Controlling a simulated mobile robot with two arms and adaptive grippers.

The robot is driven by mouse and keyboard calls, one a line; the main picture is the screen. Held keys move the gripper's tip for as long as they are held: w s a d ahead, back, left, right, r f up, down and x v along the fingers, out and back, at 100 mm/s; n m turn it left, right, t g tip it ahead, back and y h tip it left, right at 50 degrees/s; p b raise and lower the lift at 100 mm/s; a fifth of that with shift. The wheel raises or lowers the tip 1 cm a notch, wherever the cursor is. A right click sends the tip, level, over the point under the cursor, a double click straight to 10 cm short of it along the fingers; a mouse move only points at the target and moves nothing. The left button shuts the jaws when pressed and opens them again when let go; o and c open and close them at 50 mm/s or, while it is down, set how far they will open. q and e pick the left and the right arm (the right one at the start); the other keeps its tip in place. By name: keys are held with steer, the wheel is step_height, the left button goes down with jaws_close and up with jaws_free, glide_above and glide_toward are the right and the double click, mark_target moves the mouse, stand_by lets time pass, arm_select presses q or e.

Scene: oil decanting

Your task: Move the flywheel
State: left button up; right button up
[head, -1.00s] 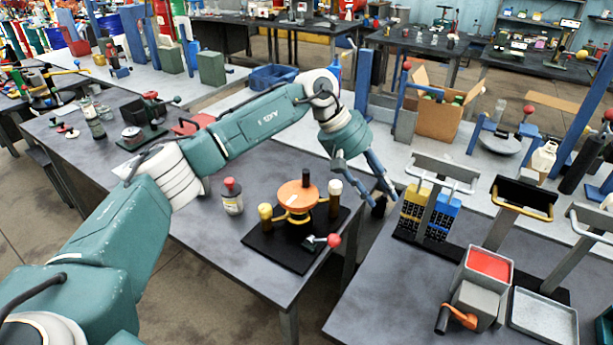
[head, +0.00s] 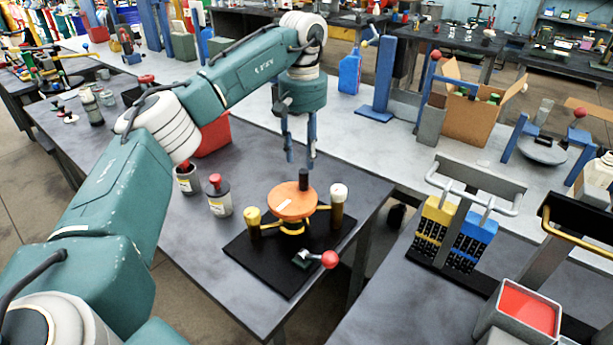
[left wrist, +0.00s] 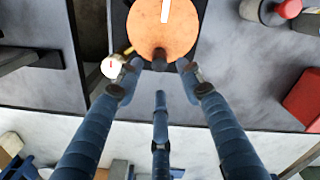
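The flywheel is an orange disc (head: 289,203) with a white mark, on a yellow support over a black base plate (head: 275,262) on the dark table. A short black knob (head: 304,180) stands up at its far edge. My left gripper (head: 300,160) is open and points down just above and behind the knob. In the left wrist view the orange disc (left wrist: 165,28) is at the top. The dark knob (left wrist: 160,60) lies between the open fingertips (left wrist: 153,75), with nothing held. My right gripper is not in view.
White-topped (head: 338,196) and yellow-topped (head: 253,219) posts flank the disc. A red-knobbed lever (head: 329,260) sits at the base's front. A red-capped bottle (head: 219,196) and a red container (head: 212,136) stand to the left. Yellow and blue racks (head: 472,237) are on the right table.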

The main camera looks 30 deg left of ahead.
mark_target(302, 171)
arm_select(q)
step_height(302, 171, down, 5)
steer(key=shift+s+f+p, duration=0.1)
steer(key=shift+s+p, duration=0.05)
steer(key=shift+p, duration=0.3)
step_height(302, 171, down, 2)
steer(key=shift+f, duration=0.35)
steer(key=shift+c, duration=0.5)
jaws_close()
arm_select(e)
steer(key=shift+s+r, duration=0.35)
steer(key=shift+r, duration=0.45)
